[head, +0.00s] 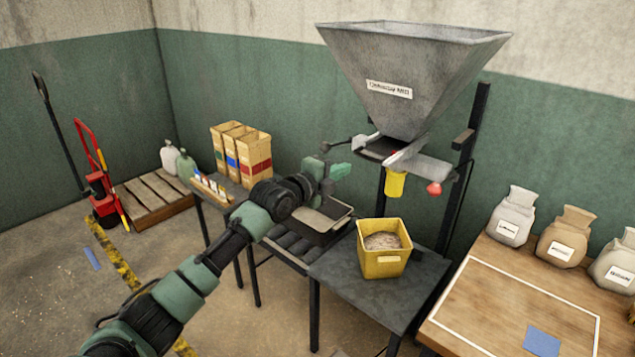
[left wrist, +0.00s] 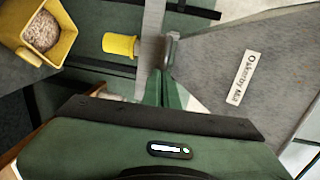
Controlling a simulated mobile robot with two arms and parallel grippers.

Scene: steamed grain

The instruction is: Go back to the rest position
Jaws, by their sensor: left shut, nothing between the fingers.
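My left arm reaches in from the lower left in the head view. Its green-fingered gripper (head: 341,171) is up in the air in front of the green wall, left of the mill and above the dark tray. The left wrist view shows its fingers (left wrist: 165,90) together with nothing between them. The hopper lies behind them there, to the right. My right gripper is in neither view.
The grey mill hopper (head: 415,75) has a yellow spout (head: 395,184) below. A yellow bin (head: 383,268) of grain stands on the dark side table (head: 410,310). A dark tray (head: 316,222) sits on rollers. Sacks (head: 512,215) stand on the wooden table (head: 480,290).

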